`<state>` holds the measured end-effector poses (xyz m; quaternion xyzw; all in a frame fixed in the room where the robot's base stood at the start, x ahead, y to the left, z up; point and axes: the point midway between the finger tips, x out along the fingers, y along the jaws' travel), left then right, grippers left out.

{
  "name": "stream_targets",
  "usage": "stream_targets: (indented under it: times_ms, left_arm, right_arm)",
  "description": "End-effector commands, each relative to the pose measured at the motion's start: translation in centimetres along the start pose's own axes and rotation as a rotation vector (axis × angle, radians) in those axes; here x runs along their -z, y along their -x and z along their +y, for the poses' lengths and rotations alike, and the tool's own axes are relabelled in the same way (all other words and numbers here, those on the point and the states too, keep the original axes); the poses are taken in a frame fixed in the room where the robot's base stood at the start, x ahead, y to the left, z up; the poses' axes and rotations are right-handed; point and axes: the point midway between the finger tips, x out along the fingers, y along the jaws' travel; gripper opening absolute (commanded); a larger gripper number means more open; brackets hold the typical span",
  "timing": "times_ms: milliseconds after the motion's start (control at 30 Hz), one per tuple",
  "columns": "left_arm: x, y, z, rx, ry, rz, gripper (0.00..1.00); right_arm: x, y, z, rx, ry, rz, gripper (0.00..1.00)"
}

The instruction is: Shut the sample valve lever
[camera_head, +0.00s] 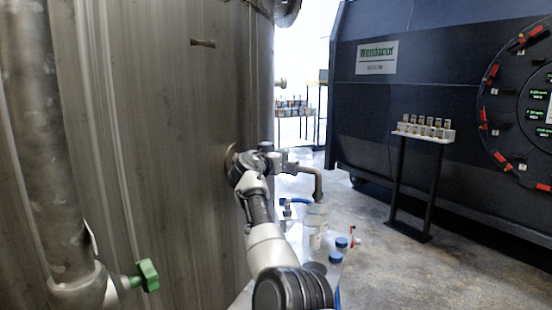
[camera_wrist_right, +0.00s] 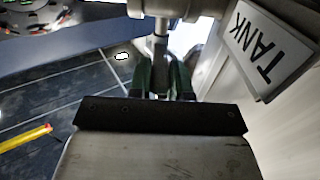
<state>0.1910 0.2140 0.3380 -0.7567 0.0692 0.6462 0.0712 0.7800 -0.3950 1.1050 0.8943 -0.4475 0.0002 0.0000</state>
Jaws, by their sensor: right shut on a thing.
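The sample valve (camera_head: 285,160) sticks out of the side of the large steel tank (camera_head: 160,110), and its outlet pipe (camera_head: 319,185) bends down above a clear bottle (camera_head: 316,215). My right arm reaches up to the valve, hiding part of it in the head view. In the right wrist view, my right gripper (camera_wrist_right: 160,82) has its dark green fingers on either side of a grey metal stem (camera_wrist_right: 160,48), the valve lever. The gripper is shut on it. The lever's tip and its exact angle are hidden between the fingers. My left gripper is not in view.
Blue-capped bottles (camera_head: 340,243) stand beside my right arm. A green-handled valve (camera_head: 148,275) is on the pipe at lower left. A small stand with samples (camera_head: 424,134) is before the dark compactor (camera_head: 440,70). A TANK sign (camera_wrist_right: 268,45) is close to my gripper.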

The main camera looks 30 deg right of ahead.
Motion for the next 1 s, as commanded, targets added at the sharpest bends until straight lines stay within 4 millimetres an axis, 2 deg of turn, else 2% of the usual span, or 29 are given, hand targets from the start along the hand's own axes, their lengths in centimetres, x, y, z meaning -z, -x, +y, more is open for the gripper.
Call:
stream_targets:
  times_ms: [367, 400, 533, 867, 1000]
  left_arm:
    - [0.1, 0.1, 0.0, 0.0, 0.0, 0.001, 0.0]
    - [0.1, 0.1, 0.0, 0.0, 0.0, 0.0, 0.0]
    - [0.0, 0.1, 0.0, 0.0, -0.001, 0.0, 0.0]
    - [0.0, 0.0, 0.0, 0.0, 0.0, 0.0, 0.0]
    - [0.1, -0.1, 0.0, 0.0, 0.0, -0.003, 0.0]
  right_arm:
    - [0.0, 0.0, 0.1, -0.004, 0.0, -0.001, 0.0]
    - [0.0, 0.0, 0.1, -0.004, 0.0, -0.001, 0.25]
    - [0.0, 0.0, 0.1, -0.003, 0.0, -0.001, 0.45]
    - [0.0, 0.2, 0.0, -0.002, -0.001, 0.0, 0.45]
    - [-0.1, 1.2, -0.1, -0.001, -0.003, 0.001, 0.45]
